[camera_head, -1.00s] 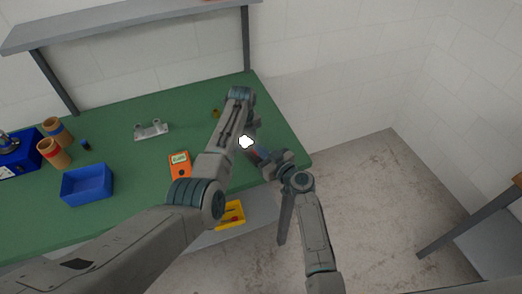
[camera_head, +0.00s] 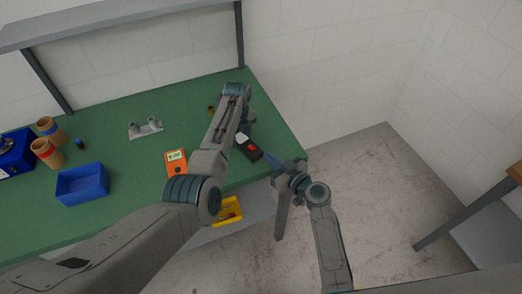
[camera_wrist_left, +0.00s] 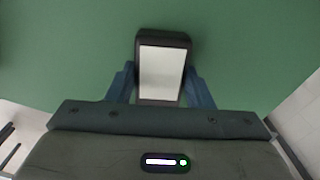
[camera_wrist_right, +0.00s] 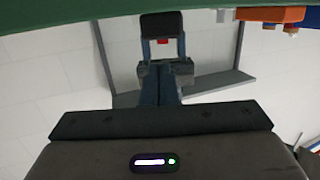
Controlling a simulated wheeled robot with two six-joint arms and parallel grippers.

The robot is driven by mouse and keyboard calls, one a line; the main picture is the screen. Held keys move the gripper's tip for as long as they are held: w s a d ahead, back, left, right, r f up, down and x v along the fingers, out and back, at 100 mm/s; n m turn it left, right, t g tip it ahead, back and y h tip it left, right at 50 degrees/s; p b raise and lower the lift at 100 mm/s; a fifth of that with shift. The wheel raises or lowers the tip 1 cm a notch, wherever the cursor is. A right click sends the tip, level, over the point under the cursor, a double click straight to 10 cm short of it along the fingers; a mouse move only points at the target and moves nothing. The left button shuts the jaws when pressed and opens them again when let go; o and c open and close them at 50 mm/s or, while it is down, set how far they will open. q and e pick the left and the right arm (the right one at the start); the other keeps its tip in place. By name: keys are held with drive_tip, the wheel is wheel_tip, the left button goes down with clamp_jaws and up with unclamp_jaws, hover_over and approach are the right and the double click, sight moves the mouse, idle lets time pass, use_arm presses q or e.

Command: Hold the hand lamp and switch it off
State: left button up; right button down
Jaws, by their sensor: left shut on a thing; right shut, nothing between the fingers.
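The hand lamp (camera_head: 253,151) is a dark block with a red button on its side and a pale lens. Its lens looks plain white-grey, with no glow. In the left wrist view the lens (camera_wrist_left: 161,74) faces the camera. My left gripper (camera_wrist_left: 160,84) is shut on the lamp, a finger on each side, above the green table's right part. My right gripper (camera_head: 273,161) is shut and empty, just right of the lamp and apart from it. In the right wrist view its closed fingers (camera_wrist_right: 166,72) point toward the lamp (camera_wrist_right: 162,24), whose red button shows.
On the green table (camera_head: 120,170) are an orange meter (camera_head: 176,163), a blue bin (camera_head: 82,184), a metal bracket (camera_head: 146,129) and brown cups (camera_head: 47,153). A yellow tray (camera_head: 229,210) sits below the table's front edge. A grey shelf (camera_head: 110,20) hangs above.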

drive_tip(key=v, duration=0.4)
drive_tip(key=shift+s+d, duration=0.1)
drive_tip(key=shift+s, duration=0.05)
use_arm(q)
drive_tip(key=o, duration=1.2)
